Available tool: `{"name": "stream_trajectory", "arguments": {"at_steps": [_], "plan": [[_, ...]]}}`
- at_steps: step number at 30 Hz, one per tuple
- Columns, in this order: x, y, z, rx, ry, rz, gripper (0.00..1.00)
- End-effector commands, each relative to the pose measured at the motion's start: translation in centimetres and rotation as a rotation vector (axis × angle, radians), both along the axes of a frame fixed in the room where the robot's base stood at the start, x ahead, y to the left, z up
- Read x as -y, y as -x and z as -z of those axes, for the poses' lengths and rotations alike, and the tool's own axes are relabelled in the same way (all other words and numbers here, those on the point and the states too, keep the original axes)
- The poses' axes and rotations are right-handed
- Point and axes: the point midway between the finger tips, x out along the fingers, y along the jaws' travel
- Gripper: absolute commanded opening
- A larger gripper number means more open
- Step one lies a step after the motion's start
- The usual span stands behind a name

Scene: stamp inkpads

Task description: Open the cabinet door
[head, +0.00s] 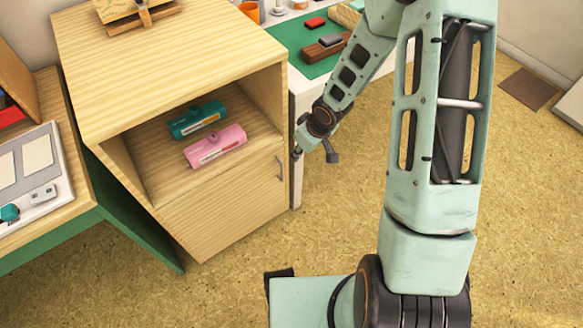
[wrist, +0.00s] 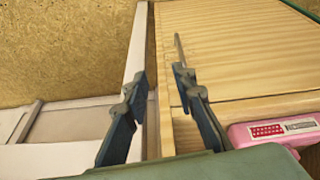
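The wooden cabinet (head: 170,60) has an open shelf on top and a light wood door (head: 215,205) below, which looks shut. A thin grey upright handle (head: 280,168) is near the door's right edge. My gripper (head: 314,153) is open and empty, just right of the cabinet's front right edge. In the wrist view, my gripper (wrist: 160,82) has its fingers apart, with the cabinet's edge showing between them. The handle (wrist: 179,46) shows just beyond the right fingertip, against the door (wrist: 245,45). I cannot tell whether the fingertip touches it.
A teal inkpad (head: 197,120) and a pink inkpad (head: 216,146) sit on the cabinet shelf. A white table with a green mat (head: 285,42) stands right behind my gripper. A desk (head: 75,215) stands at the left. The floor (head: 290,240) before the door is clear.

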Motion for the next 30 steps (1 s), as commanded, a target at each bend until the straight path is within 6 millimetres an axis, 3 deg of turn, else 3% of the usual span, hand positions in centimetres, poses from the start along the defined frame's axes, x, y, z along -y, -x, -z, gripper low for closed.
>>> {"name": "stream_trajectory", "arguments": {"at_steps": [1, 6, 11, 21, 30], "plan": [[-1.4, 0.4, 1.9, -0.004, -0.022, -0.032, 0.24], [-3.8, 0.7, 3.5, -0.001, -0.063, -0.086, 0.24], [-4.4, 0.4, 5.0, 0.000, -0.066, -0.092, 0.24], [-6.0, -1.3, 10.9, -0.001, -0.065, -0.090, 0.24], [-6.7, -2.1, 13.2, 0.000, -0.064, -0.088, 0.24]]}}
